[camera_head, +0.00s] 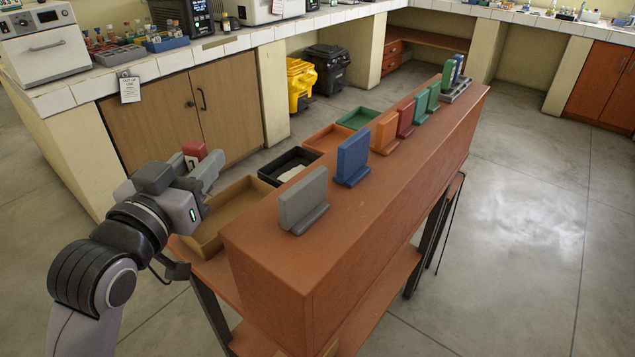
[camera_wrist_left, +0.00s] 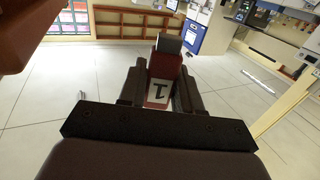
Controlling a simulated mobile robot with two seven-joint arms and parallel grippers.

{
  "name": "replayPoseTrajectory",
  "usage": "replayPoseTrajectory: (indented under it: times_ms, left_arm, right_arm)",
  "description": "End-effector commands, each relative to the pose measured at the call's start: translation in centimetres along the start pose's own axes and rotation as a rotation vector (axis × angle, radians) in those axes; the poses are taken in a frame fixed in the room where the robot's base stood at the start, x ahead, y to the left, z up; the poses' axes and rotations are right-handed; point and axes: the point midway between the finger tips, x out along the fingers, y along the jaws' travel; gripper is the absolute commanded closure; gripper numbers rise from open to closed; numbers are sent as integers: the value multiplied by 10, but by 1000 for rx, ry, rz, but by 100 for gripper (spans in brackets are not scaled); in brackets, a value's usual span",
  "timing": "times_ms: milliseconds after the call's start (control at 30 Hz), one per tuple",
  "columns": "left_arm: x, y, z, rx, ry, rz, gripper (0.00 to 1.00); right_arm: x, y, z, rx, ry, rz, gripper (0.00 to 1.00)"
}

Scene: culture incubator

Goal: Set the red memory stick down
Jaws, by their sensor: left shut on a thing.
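A red memory stick (camera_head: 194,149) with a white label marked 1 is between the fingers of my left gripper (camera_head: 196,168). The stick also shows in the left wrist view (camera_wrist_left: 163,70), with its grey end pointing away from the palm. My left gripper is shut on it and holds it in the air, beside the tan tray (camera_head: 205,238) at the near end of the brown bench. My right gripper is not in view.
Along the raised brown shelf (camera_head: 345,240) stand grey (camera_head: 303,197), blue (camera_head: 352,158), orange, red and green upright blocks. Behind it are black (camera_head: 268,178), orange (camera_head: 325,138) and green (camera_head: 358,119) trays. A tiled counter (camera_head: 150,68) with cupboards stands at left. Open floor lies right.

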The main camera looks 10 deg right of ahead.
Motion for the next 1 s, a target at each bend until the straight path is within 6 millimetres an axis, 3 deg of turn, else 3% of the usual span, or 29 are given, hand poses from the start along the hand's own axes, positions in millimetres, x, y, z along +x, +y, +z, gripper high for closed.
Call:
replayPoseTrajectory:
  times_ms: [267,367,800,1000]
  left_arm:
    - [3,6,1,0,-4,28,95]
    - [3,6,20,-1,-8,28,95]
    - [2,6,133,-1,-5,27,95]
    - [2,6,153,-1,-1,27,95]
  right_arm:
    - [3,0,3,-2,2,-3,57]
    - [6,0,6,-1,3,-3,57]
    - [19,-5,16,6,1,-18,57]
    - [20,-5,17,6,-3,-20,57]
